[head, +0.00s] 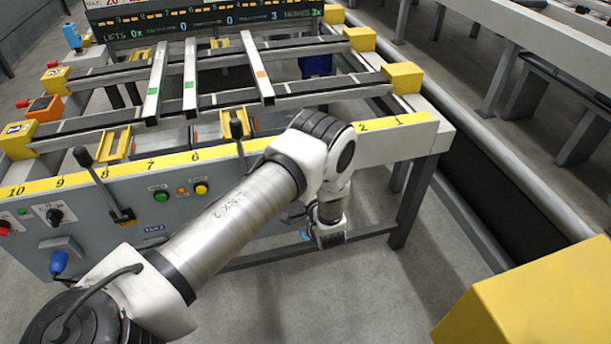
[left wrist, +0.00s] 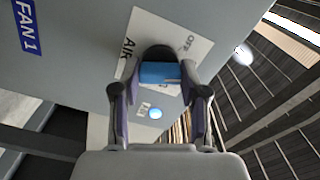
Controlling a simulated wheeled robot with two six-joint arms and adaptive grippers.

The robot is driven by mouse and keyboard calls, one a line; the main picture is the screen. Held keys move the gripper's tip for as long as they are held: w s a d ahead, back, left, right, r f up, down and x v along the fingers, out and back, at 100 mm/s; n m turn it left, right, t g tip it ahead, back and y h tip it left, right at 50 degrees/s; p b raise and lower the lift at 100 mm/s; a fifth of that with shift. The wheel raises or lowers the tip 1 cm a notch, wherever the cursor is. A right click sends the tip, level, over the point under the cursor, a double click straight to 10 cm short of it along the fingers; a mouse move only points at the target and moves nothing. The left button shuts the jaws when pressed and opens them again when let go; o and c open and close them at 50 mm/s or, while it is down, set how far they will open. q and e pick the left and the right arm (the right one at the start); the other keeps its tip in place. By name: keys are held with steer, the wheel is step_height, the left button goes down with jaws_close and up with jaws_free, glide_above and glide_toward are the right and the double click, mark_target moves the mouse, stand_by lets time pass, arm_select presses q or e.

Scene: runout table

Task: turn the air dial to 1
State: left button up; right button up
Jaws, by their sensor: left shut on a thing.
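The air dial (left wrist: 160,73) shows in the left wrist view as a blue knob with a dark round part behind it. It sits on a white label plate (left wrist: 186,40) reading AIR and OFF. My left gripper (left wrist: 161,84) has a finger on each side of the dial and is shut on it. The fingers hide part of the plate, and I cannot read the dial's setting. My right gripper is not in view.
Black levers (head: 100,172) stand along the table front. Metal bars (head: 190,80) lie across the table. A yellow block (head: 540,300) is at lower right.

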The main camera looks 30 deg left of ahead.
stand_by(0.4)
arm_select(q)
steer(key=o, duration=1.1)
steer(key=shift+o, duration=0.2)
steer(key=v, duration=1.2)
